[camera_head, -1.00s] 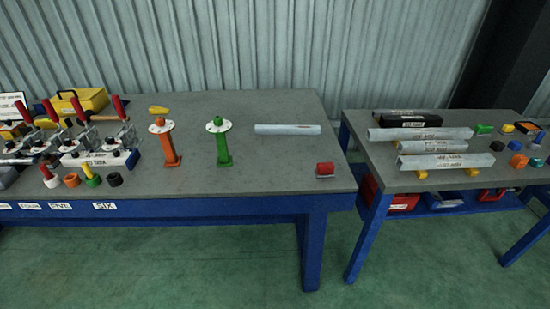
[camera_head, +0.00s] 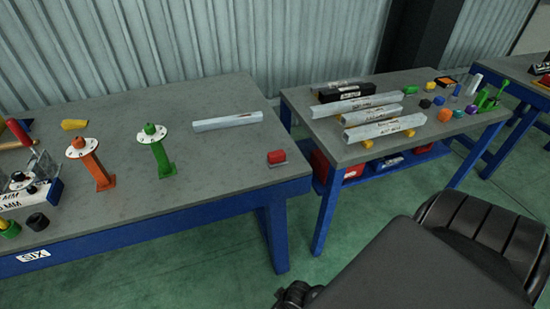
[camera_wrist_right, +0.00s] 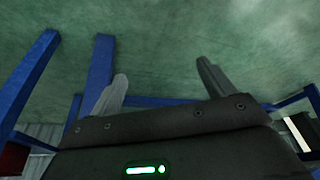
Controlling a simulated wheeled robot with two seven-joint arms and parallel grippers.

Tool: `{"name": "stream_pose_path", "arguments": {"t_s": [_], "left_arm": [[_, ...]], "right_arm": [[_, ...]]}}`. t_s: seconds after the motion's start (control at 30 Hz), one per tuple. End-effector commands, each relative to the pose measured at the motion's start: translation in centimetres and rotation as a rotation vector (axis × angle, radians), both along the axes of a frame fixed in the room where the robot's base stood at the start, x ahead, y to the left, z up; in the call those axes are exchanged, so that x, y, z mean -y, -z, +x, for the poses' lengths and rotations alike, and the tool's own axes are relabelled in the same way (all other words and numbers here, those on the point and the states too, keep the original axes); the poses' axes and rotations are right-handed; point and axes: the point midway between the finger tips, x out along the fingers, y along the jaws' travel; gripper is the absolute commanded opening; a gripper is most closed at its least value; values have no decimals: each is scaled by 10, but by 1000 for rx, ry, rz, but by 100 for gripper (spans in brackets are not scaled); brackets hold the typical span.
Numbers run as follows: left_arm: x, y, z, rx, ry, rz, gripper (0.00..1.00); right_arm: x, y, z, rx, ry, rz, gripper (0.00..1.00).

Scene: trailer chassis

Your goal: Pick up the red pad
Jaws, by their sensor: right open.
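My left gripper is out of view.
A green stand (camera_head: 158,155), an orange stand (camera_head: 91,165) and a pale bar (camera_head: 227,121) share the left bench. A gap separates it from the right bench (camera_head: 350,155), which holds several bars and small coloured parts. The bench top around the pad is clear.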

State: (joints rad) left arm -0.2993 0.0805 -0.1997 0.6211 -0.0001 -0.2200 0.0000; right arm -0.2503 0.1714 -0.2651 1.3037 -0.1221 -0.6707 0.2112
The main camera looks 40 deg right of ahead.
Motion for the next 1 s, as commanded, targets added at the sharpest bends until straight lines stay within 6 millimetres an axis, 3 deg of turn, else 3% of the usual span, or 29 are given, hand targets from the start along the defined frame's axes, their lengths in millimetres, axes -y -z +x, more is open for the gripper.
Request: {"name": "stream_pose_path", "arguments": {"t_s": [0.03,0.13,0.57,0.8,1.0], "left_arm": [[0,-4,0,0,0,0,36],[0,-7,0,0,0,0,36],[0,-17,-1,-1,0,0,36],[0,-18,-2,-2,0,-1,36],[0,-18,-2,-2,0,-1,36]], "right_arm": [[-8,-36,26,42,-11,12,82],[-20,-89,57,93,-23,24,82],[-63,-287,130,336,-103,61,82],[-85,-332,174,434,-182,121,82],[-82,-355,211,442,-240,151,82]]}}
